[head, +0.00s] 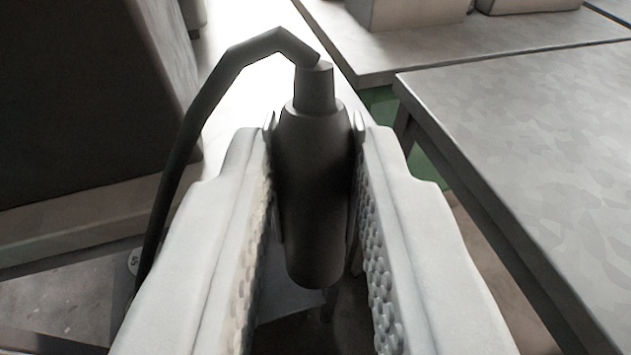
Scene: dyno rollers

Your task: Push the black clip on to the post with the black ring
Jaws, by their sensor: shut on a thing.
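A black clip (312,195) with a rounded body is held between the two pale, ridged fingers of my gripper (314,150). A narrower grey neck rises from its top, and a dark cable (205,95) bends from the neck to the left and hangs down beside the left finger. The clip stands roughly upright in the picture. Its lower end shows between the fingers, but its jaw opening cannot be made out. The post with the black ring cannot be made out in this view.
A grey table (530,130) is at the right, its edge near the right finger. Another table (400,58) with box-like objects (405,12) is at the top. A large dark block (85,95) stands at the left. Floor shows at the lower left.

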